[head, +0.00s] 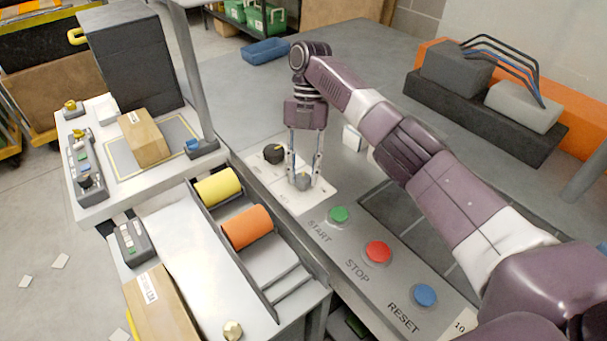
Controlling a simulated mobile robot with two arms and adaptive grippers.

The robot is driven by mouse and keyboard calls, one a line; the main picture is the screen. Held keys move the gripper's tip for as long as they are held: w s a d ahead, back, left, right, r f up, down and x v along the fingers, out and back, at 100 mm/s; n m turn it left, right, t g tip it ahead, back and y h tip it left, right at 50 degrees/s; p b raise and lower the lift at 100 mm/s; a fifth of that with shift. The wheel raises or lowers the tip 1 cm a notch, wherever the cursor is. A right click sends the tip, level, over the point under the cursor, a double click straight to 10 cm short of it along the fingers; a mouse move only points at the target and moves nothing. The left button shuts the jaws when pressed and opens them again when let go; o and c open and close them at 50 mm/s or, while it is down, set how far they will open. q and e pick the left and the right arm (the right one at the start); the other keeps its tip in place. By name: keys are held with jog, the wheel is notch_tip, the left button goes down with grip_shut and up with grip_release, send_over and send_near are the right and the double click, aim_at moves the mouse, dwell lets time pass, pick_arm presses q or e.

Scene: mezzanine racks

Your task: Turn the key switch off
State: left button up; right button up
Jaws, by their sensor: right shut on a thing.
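My right gripper (303,180) reaches down from above with its two thin fingers shut on a small grey key switch (303,182). The switch stands on a pale plate (318,198) on the grey console. The fingers hide part of it, and I cannot tell which way its key points. A round black knob (272,153) sits on the same plate, behind and left of the gripper. My left gripper is not in view.
Nearer on the console are a green START button (338,215), a red STOP button (377,252) and a blue RESET button (425,295). A small white block (353,138) stands right of the gripper. Yellow (218,188) and orange (246,227) rolls lie to the left.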

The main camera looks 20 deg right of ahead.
aim_at(303, 175)
dwell(0.4)
jog(key=o, duration=1.1)
jog(key=shift+r, duration=0.1)
jog(key=shift+r, duration=4.95)
